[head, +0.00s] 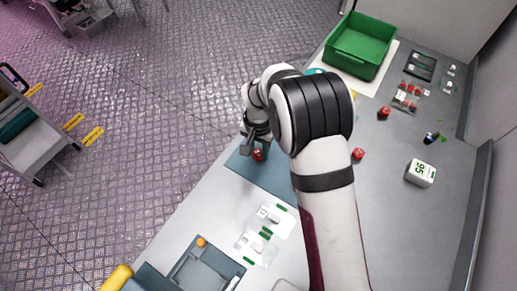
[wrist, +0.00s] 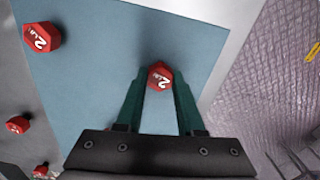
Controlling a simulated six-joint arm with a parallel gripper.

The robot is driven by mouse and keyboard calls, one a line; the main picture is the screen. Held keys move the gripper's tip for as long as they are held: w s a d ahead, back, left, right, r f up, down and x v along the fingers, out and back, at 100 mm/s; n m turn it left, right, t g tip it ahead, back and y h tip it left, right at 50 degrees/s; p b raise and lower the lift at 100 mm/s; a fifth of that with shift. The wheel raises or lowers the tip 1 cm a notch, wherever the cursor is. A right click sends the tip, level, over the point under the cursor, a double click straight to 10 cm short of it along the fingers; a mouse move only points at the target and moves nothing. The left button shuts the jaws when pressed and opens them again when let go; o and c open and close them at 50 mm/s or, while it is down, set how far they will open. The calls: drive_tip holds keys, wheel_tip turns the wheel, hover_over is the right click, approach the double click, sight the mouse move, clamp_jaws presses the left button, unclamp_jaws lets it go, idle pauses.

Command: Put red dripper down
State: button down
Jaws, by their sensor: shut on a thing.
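A small red dripper (wrist: 159,76) with a white "2" mark is between the green fingertips of my gripper (wrist: 159,90), over the blue mat (wrist: 105,70). My gripper is shut on it. In the head view the red dripper (head: 258,155) shows just below my gripper (head: 258,143), at the far end of the blue mat (head: 262,180). I cannot tell whether it touches the mat. Another red dripper (wrist: 41,38) lies at the mat's left edge in the wrist view.
More red drippers (head: 358,154) (head: 384,112) stand on the grey table. A green crate (head: 335,55), a white box (head: 420,173) and clear packs (head: 256,248) are around. My arm hides the table's middle. The table's left edge drops to the floor.

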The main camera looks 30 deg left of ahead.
sight(258, 153)
drive_tip(key=c, duration=0.5)
unclamp_jaws()
drive_tip(key=shift+f, duration=0.1)
wheel_tip(258, 153, up, 12)
drive_tip(key=d+r+m, duration=0.2)
drive_tip(key=d+r, duration=0.4)
drive_tip(key=d, duration=0.4)
drive_tip(key=s+d+r+m+y, duration=0.1)
drive_tip(key=s+d+r, duration=0.1)
drive_tip(key=s+d, duration=0.35)
drive_tip(key=s+d+r+m, duration=0.2)
drive_tip(key=s+d, duration=0.1)
drive_tip(key=d, duration=0.5)
drive_tip(key=shift+m+y, duration=0.4)
drive_tip(key=shift+m, duration=0.5)
drive_tip(key=s+d, duration=0.1)
drive_tip(key=s, duration=0.2)
drive_tip(key=s+d+f, duration=0.1)
drive_tip(key=s+d, duration=0.1)
drive_tip(key=s, duration=0.1)
drive_tip(key=s+d, duration=0.2)
drive_tip(key=s, duration=0.1)
drive_tip(key=shift+s+d+f, duration=0.2)
drive_tip(key=shift+d+f, duration=0.05)
drive_tip(key=shift+f, duration=0.05)
drive_tip(key=shift+o, duration=0.2)
drive_tip(key=shift+s+f, duration=0.1)
drive_tip(key=shift+s, duration=0.1)
